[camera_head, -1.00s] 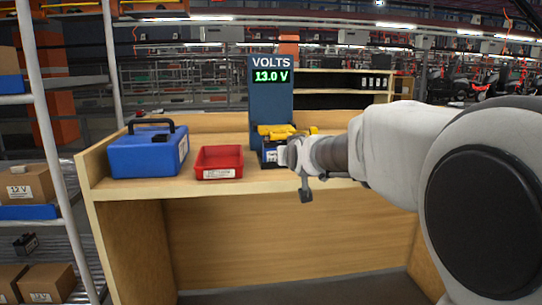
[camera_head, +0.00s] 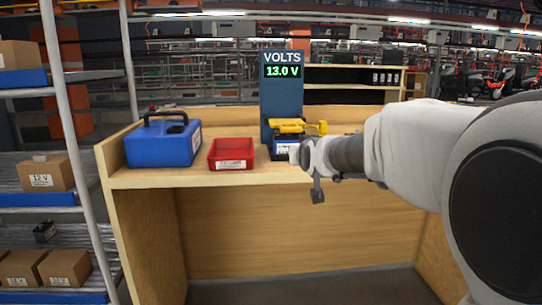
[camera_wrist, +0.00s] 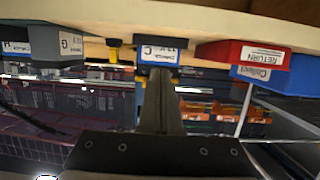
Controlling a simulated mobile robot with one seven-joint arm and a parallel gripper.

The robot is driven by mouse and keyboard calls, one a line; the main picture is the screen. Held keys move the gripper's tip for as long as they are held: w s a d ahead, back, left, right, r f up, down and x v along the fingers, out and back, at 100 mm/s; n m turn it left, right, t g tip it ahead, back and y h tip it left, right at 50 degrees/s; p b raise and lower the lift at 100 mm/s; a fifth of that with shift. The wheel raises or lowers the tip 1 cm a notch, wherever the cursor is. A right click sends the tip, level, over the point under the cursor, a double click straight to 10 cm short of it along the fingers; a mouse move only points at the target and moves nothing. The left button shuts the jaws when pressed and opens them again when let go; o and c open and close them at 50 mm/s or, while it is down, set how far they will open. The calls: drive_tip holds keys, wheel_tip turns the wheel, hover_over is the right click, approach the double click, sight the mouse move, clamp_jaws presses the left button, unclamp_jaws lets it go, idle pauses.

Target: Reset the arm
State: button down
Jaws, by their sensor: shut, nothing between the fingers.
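My gripper (camera_head: 318,197) is shut and empty, hanging in front of the bench's front edge. It is just in front and to the right of a blue battery (camera_head: 283,148) with a white label. A yellow clamp-like part (camera_head: 290,127) sits on top of that battery. My wrist partly hides the battery's right side. In the wrist view, which looks upside down, my closed fingers (camera_wrist: 160,85) point toward the blue battery (camera_wrist: 162,52), apparently without holding anything.
The wooden bench (camera_head: 240,177) carries a blue toolbox (camera_head: 160,148), a red RETURN tray (camera_head: 231,165) and a voltmeter post (camera_head: 282,100) reading 13.0 V. A metal shelf with cardboard boxes (camera_head: 45,173) stands at left.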

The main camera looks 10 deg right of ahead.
drive_tip(key=s+f+g, duration=0.3)
drive_tip(key=s+f, duration=0.1)
drive_tip(key=s, duration=0.8)
drive_tip(key=s+f+g, duration=0.3)
drive_tip(key=s+f, duration=0.2)
drive_tip(key=s, duration=0.7)
drive_tip(key=s+f+g, duration=0.3)
drive_tip(key=s+f, duration=0.1)
drive_tip(key=s, duration=0.8)
wheel_tip(320, 180, up, 28)
drive_tip(key=s+p, duration=0.1)
drive_tip(key=p, duration=2.7)
drive_tip(key=shift+s, duration=0.25)
drive_tip(key=shift+d+f, duration=0.1)
drive_tip(key=shift+f, duration=0.05)
